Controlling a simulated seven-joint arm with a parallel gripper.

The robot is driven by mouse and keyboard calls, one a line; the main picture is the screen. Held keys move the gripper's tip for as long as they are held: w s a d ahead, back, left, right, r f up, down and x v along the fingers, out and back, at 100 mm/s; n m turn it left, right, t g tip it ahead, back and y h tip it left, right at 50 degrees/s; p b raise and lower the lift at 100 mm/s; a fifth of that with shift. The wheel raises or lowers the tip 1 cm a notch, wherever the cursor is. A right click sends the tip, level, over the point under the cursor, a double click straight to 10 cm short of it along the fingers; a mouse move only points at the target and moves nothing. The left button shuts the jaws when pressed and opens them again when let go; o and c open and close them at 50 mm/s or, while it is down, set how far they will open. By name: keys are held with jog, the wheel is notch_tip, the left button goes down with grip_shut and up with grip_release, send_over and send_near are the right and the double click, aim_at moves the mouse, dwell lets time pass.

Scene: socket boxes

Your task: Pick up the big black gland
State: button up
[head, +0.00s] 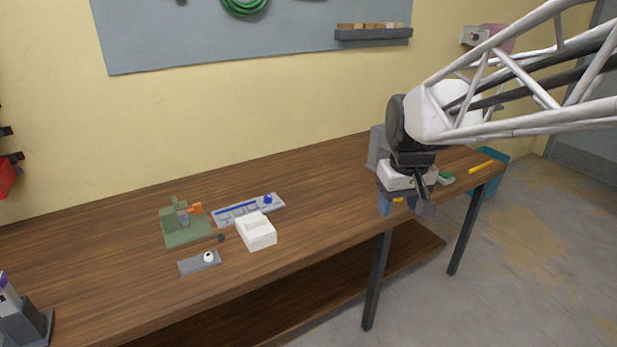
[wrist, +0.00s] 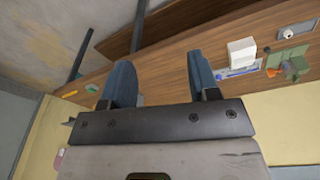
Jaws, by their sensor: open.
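A small dark piece (head: 221,238), which looks like the black gland, sits on the wooden table between a grey plate and a white box; it is too small to make out its shape. My gripper (head: 405,206) is far to the right of it, over the table's front edge near the right end. In the wrist view, my gripper (wrist: 160,65) has its two blue fingers wide apart with nothing between them.
The white box (head: 256,232) stands just right of the dark piece. The grey plate (head: 200,262) holds a white round part. A green fixture (head: 186,228) and a grey tray (head: 232,216) with blue parts lie behind. The table's middle is clear.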

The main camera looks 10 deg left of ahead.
jog(key=w+a+f+n, duration=0.2)
jog(key=w+a+f, duration=0.1)
jog(key=w+a, duration=0.65)
jog(key=n+g, duration=0.2)
jog(key=n, duration=0.6)
send_over(222, 236)
notch_tip(222, 236, down, 21)
jog(key=shift+f, duration=0.1)
jog(key=shift+f, duration=1.15)
jog(key=shift+f, duration=0.15)
